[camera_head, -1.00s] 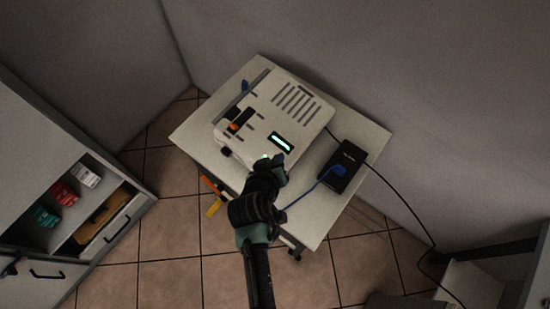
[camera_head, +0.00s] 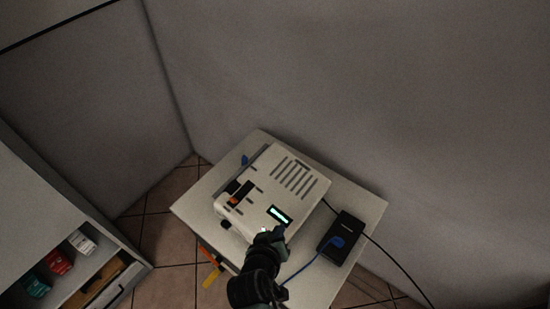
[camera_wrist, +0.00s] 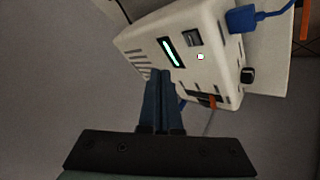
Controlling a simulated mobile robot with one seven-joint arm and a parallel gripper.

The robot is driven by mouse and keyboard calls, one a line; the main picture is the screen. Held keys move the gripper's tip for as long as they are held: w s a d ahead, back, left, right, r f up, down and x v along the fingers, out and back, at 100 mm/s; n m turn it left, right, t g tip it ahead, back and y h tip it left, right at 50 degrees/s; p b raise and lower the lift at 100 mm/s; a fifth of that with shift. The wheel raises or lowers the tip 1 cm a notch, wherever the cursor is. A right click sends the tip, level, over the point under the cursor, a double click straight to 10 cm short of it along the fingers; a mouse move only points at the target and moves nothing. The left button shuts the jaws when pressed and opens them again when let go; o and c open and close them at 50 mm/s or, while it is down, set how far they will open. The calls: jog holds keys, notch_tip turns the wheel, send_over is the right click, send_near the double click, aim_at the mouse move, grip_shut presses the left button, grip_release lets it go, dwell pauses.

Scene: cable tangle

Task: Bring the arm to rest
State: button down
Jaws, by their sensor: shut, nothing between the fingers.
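My gripper (camera_head: 278,236) is at the front edge of the white device with its arm reaching up from the bottom of the head view. In the wrist view, my gripper (camera_wrist: 159,84) has its blue-grey fingers together with nothing between them. The white device (camera_head: 293,172) sits on the small white table (camera_head: 192,208), its green display lit. The display (camera_wrist: 170,52) also shows in the wrist view, just beyond the fingertips. I cannot tell whether the fingertips touch the device.
A black box (camera_head: 349,226) with a blue plug (camera_head: 333,242) and cables lies right of the device. Orange and yellow handles (camera_head: 211,278) hang at the table's left edge. A shelf unit (camera_head: 30,215) with small boxes stands at the left. Walls close off the back.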

jog(key=w+a+r+m+t+b, duration=0.1)
jog(key=w+r+t, duration=0.25)
jog(key=r, duration=0.75)
jog(key=w+r+m+t+y, duration=0.15)
jog(key=w+r, duration=0.25)
jog(key=r, duration=0.7)
jog(key=w+a+r+t+b, duration=0.1)
jog(key=w+r+t, duration=0.25)
jog(key=r, duration=0.85)
jog(key=s+d+r+t+b, duration=0.1)
jog(key=s+r+t, duration=0.1)
jog(key=r, duration=0.7)
jog(key=s+r+t, duration=0.3)
jog(key=r, duration=0.6)
jog(key=s+r+t+y+b, duration=0.1)
jog(key=s+r+t, duration=0.3)
jog(key=s+r, duration=0.8)
notch_tip(320, 180, up, 2)
jog(key=shift+d+r+m, duration=0.2)
jog(key=shift+d+m, duration=0.15)
jog(key=shift+d, duration=0.1)
jog(key=shift+t, duration=0.25)
